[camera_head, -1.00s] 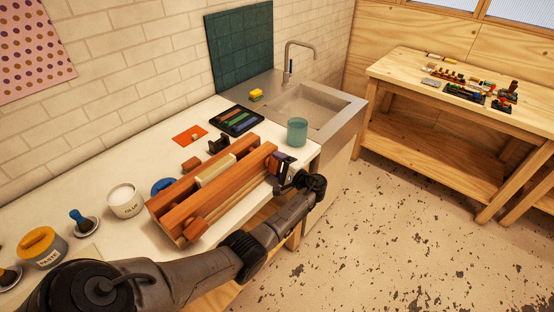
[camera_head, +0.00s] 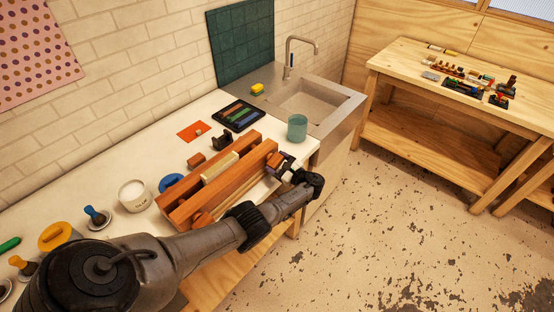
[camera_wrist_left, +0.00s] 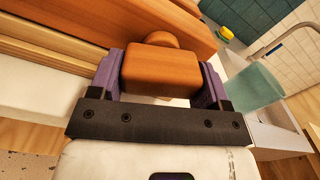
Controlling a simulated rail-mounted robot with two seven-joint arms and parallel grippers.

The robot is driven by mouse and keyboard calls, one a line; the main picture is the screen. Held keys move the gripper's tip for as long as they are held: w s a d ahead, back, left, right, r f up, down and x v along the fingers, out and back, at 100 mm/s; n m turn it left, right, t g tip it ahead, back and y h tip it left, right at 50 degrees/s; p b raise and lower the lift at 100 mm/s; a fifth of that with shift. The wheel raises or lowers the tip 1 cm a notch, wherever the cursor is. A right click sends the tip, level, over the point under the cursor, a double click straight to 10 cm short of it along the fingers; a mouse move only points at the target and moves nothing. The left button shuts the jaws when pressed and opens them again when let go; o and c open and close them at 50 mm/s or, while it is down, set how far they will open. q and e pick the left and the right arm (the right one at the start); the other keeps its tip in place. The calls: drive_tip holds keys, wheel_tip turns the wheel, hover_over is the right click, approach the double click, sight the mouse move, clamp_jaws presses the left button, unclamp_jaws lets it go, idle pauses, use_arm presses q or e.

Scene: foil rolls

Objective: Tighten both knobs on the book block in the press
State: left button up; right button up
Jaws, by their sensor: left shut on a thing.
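The wooden press (camera_head: 243,178) lies on the white counter, with orange-brown beams. The cream book block (camera_head: 220,168) sits between the beams. My left gripper (camera_head: 279,162) is at the press's right end. In the left wrist view its purple fingers (camera_wrist_left: 162,75) are shut on the sides of a block-shaped orange wooden knob (camera_wrist_left: 162,70), with a rounded wooden end behind it against the beam. The other knob (camera_head: 201,218) is at the press's near-left end, partly hidden by my left arm. My right gripper is not in view.
A dark tray (camera_head: 238,115) and orange sheet (camera_head: 192,131) lie behind the press.

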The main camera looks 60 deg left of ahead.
use_arm(q)
drive_tip(key=m+p, duration=0.1)
drive_tip(key=m, duration=0.3)
drive_tip(key=shift+d+r, duration=0.1)
drive_tip(key=shift+d, duration=0.05)
drive_tip(key=shift+m, duration=0.4)
drive_tip(key=shift+m+p, duration=0.3)
